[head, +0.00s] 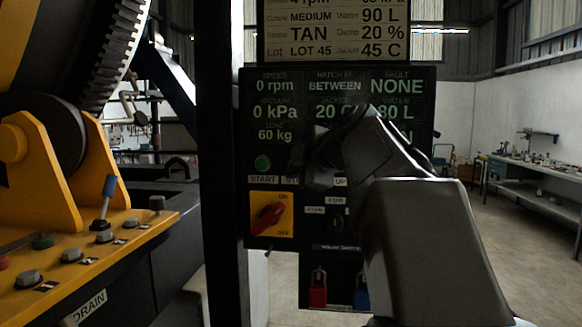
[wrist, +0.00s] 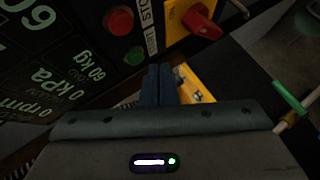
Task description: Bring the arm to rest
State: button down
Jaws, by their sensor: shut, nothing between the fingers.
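My arm rises from the lower right in the head view and reaches up in front of the dark control panel (head: 287,100). My gripper (head: 320,160) is dark there and hard to make out against the panel. In the wrist view my gripper (wrist: 158,70) has its two fingers together with nothing between them. The fingertips are close to the green start button (wrist: 134,56) and the red stop button (wrist: 118,20) in that picture; I cannot tell whether they touch the panel.
A red rotary switch (head: 267,217) on a yellow plate sits low on the panel, with red (head: 318,289) and blue (head: 361,291) padlocks below. A black post (head: 220,150) stands left of the panel. Yellow machinery (head: 90,245) fills the left. Open floor lies right, before a workbench (head: 535,170).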

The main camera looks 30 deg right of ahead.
jog(key=s+a+f+m+g, duration=0.3)
jog(key=s+a+f+m, duration=0.2)
jog(key=f, duration=0.6)
jog(key=s+a+f+m+g+h+p, duration=0.1)
jog(key=s+a+f+m+g, duration=0.2)
jog(key=s+f, duration=0.7)
jog(key=s+a+f+m+g, duration=0.4)
jog(key=s+a+f+m, duration=0.3)
jog(key=f, duration=0.7)
jog(key=shift+s+a+m+p, duration=0.2)
jog(key=shift+s+m+p, duration=0.1)
jog(key=shift+s+p, duration=0.15)
